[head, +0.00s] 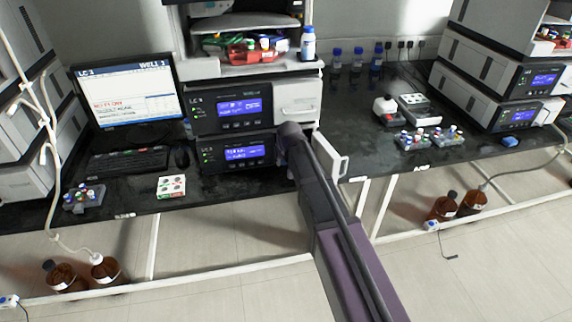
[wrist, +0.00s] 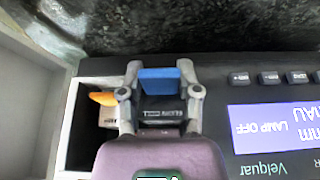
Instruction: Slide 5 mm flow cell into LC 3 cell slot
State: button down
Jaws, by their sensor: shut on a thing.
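The flow cell shows in the wrist view as a dark block (wrist: 162,112) with pale lettering, with a blue part (wrist: 158,80) beyond it. My gripper (wrist: 159,90) is shut on it, one finger on each side. It is over the left end of the detector's front, beside a pale-framed opening (wrist: 73,125). I cannot tell whether the cell is inside the slot. An orange tab (wrist: 103,99) shows just left of my gripper. In the head view my arm hides the cell and the slot at the right end of the LC 3 stack's lower unit (head: 238,153).
A small white door (head: 336,158) stands open right of the stack. The detector's display (wrist: 275,130) reads LAMP OFF. Vial racks (head: 415,139) stand on the right bench. The front bench edge is clear near my arm.

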jog(key=shift+w+a, duration=0.15)
jog(key=shift+w, duration=0.4)
jog(key=shift+f, duration=0.1)
jog(key=shift+c, duration=1.1)
grip_release()
